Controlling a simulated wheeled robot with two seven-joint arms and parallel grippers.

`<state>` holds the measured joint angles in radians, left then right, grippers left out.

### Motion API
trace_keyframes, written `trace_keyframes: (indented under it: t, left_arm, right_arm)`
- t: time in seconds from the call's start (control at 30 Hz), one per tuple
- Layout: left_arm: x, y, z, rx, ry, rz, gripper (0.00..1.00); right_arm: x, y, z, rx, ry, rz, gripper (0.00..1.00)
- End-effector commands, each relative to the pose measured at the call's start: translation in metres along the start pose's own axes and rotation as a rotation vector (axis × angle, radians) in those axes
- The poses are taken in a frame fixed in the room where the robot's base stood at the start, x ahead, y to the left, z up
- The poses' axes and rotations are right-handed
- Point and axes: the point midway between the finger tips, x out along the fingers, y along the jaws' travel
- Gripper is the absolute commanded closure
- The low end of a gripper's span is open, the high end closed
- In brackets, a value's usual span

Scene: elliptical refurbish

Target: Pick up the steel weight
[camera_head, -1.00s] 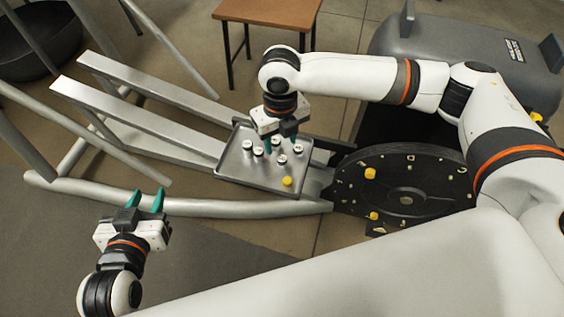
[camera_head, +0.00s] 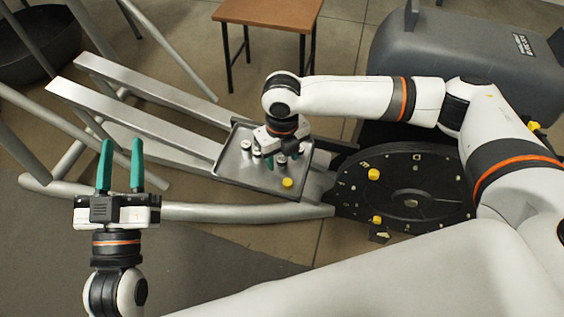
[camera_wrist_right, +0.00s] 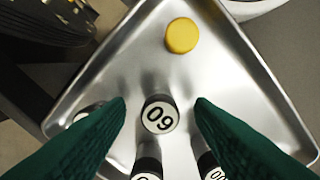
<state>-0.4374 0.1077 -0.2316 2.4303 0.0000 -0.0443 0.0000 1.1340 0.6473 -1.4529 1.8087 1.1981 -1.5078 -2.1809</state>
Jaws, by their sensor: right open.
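Several small cylindrical weights with white tops (camera_head: 246,144) stand on a metal tray (camera_head: 240,177). In the right wrist view, a weight with a numbered white top (camera_wrist_right: 160,114), reading 09 or 60, stands between the green fingers of my right gripper (camera_wrist_right: 161,102). That gripper (camera_head: 284,160) is open over the tray, with a finger on either side of the weight and gaps showing. Parts of other weights show below it in the wrist view; my gripper hides some in the head view. My left gripper (camera_head: 120,147) is open and empty, left of the tray.
A yellow cylinder (camera_head: 288,183) stands near the tray's front edge. A black disc (camera_head: 405,185) with yellow knobs lies right of the tray. Metal frame bars (camera_head: 145,125) run left of it. A brown table (camera_head: 268,13) and a grey machine (camera_head: 455,50) stand behind.

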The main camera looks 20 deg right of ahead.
Motion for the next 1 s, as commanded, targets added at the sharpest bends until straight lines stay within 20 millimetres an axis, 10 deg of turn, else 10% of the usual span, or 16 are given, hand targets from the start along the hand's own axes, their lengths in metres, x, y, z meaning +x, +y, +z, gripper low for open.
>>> trace_keyframes:
  t: [0.2, 0.5, 1.0]
  left_arm:
    - [0.000, 0.000, 0.001, 0.000, -0.003, 0.000, 0.63]
    - [0.000, 0.000, 0.000, 0.000, -0.001, 0.000, 0.63]
    - [-0.001, 0.003, -0.012, 0.003, 0.091, 0.006, 0.63]
  right_arm:
    - [0.000, 0.000, 0.000, 0.000, 0.000, 0.000, 0.51]
    - [0.000, 0.000, 0.000, 0.000, -0.001, 0.000, 1.00]
    - [-0.011, 0.000, 0.000, 0.000, 0.000, -0.001, 1.00]
